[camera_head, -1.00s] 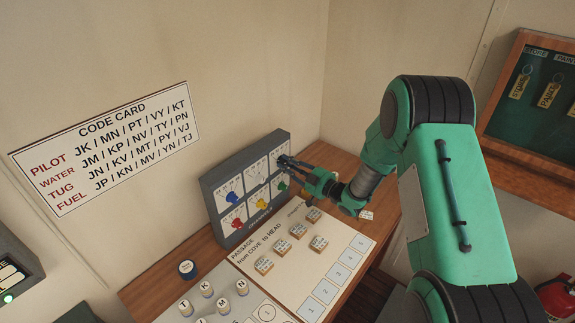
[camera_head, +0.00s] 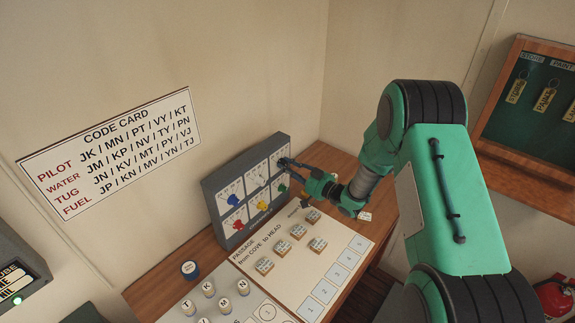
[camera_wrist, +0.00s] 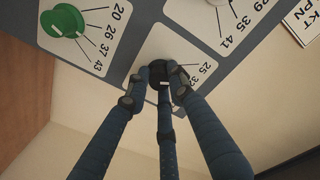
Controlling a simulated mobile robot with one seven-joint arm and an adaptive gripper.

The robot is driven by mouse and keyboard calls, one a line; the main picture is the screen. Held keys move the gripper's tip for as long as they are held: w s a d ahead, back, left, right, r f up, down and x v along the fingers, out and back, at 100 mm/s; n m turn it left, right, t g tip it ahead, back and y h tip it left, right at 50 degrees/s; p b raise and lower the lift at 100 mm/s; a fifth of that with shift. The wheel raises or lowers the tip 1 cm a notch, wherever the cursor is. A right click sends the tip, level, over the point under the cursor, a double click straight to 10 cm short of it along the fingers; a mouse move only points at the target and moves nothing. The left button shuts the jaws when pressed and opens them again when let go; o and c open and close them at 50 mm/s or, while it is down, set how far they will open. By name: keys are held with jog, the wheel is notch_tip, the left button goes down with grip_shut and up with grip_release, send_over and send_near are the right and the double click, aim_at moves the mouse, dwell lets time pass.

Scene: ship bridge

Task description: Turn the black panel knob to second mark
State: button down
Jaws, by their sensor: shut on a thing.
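The grey knob panel (camera_head: 212,189) stands against the wall at the back of the desk. Its upper right dial carries the black knob (camera_wrist: 158,69), seen in the wrist view and mostly hidden by my fingers. My gripper (camera_head: 284,163) is at that dial in the head view. In the wrist view my gripper (camera_wrist: 161,82) has its fingers closed around the black knob. A white mark shows between the fingertips. The numbers 25 and part of another show on the dial beside it; its other marks are covered, so I cannot tell which one the knob points to.
A green knob (camera_wrist: 62,21) and a pale knob sit on neighbouring dials. The yellow knob (camera_head: 260,178) and blue knob (camera_head: 233,198) share the panel. The passage board (camera_head: 300,270) with several small tiles lies in front. A code card (camera_head: 112,152) hangs on the wall.

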jog(key=shift+r+m+p, duration=0.1)
jog(key=shift+m+p, duration=0.2)
jog(key=shift+m, duration=0.5)
jog(key=c, duration=1.5)
grip_release()
jog(key=shift+d, duration=0.1)
jog(key=v, duration=1.2)
jog(key=shift+w, duration=0.1)
